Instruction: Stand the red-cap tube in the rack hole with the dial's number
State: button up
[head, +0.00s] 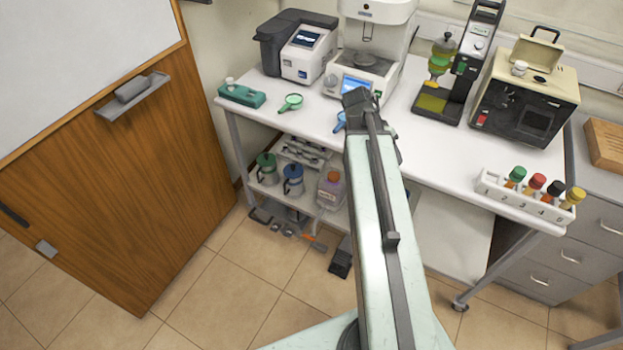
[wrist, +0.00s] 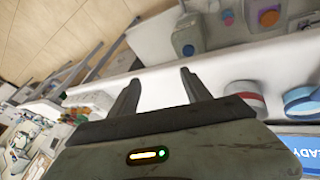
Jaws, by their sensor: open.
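The white rack (head: 492,190) stands near the right front edge of the bench. The red-cap tube (head: 536,184) appears upright in it, between a green-cap tube (head: 516,176) and a black-cap tube (head: 555,190). The rack's left end looks empty. Small numbers mark its front, too small to match surely to holes. I cannot make out which part is the dial, or its number. My gripper (wrist: 158,82) is open, with nothing between its fingers in the wrist view. In the head view my arm reaches over the bench's front edge, far left of the rack, and hides the fingers.
A yellow-cap tube (head: 574,196) is at the rack's right end. Behind stand a beige tester (head: 533,95), a black stand (head: 460,85) and a white instrument (head: 377,45). The bench (head: 420,150) is clear left of the rack. A wooden panel (head: 110,160) stands left.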

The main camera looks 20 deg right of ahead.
jog(key=w+a+f+n+y, duration=0.1)
jog(key=a+n, duration=0.3)
jog(key=a, duration=0.6)
jog(key=w+a+f+n+t+y, duration=0.1)
jog(key=a+n, duration=0.3)
jog(key=a, duration=0.7)
jog(key=w+a+f+n+y, duration=0.1)
jog(key=w+a+n+y, duration=0.1)
jog(key=a, duration=0.9)
jog(key=n+y, duration=0.1)
jog(key=n, duration=0.1)
jog(key=shift+n+t+y, duration=0.3)
jog(key=c, duration=0.4)
jog(key=shift+d, duration=0.1)
jog(key=shift+c, duration=0.2)
